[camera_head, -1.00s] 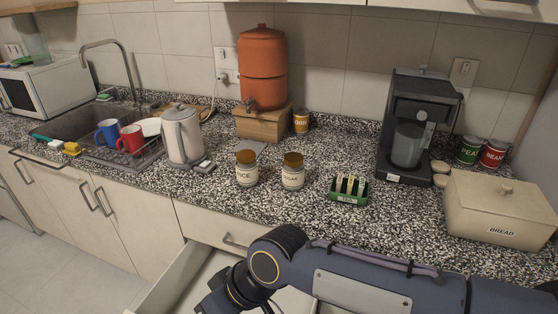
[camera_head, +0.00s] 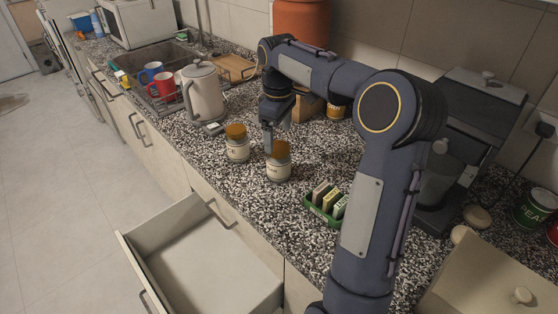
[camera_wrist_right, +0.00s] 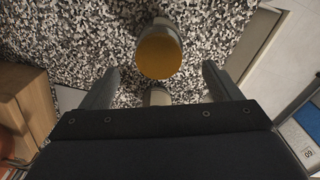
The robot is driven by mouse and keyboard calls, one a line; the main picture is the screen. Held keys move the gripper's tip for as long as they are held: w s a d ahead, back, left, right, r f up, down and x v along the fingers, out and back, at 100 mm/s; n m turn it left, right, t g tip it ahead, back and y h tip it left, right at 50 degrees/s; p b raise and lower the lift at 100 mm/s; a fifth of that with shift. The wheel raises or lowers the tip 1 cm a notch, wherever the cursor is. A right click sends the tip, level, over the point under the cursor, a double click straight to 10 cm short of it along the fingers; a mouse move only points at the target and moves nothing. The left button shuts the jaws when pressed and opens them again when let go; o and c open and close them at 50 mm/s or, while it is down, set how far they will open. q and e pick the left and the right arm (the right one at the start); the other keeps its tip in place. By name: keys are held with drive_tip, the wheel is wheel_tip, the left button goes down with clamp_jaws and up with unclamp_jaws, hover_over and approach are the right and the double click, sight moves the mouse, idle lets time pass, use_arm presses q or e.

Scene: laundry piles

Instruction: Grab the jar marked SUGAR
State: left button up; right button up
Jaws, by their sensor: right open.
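The SUGAR jar (camera_head: 278,168), pale with a brown-gold lid, stands upright on the speckled counter in the head view. The similar RICE jar (camera_head: 237,148) stands just left of it. My right gripper (camera_head: 274,140) points down close behind the SUGAR jar and partly overlaps its lid; I cannot tell if they touch. In the right wrist view my right gripper (camera_wrist_right: 160,78) is open, its fingers apart. A jar's amber lid (camera_wrist_right: 159,53) lies just ahead of the gap between them; its label is hidden. My left gripper is not in view.
A green rack of packets (camera_head: 325,203) stands near my right forearm. The kettle (camera_head: 203,93) is behind the jars, and the wooden stand (camera_head: 306,107) is near the wall. An open drawer (camera_head: 205,275) juts out below the counter.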

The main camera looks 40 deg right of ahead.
sight(279, 146)
wheel_tip(279, 146, down, 6)
drive_tip(key=shift+d+f, duration=0.15)
drive_tip(key=shift+f, duration=0.65)
drive_tip(key=c, duration=1.3)
drive_tip(key=shift+c, duration=0.6)
drive_tip(key=shift+r, duration=0.2)
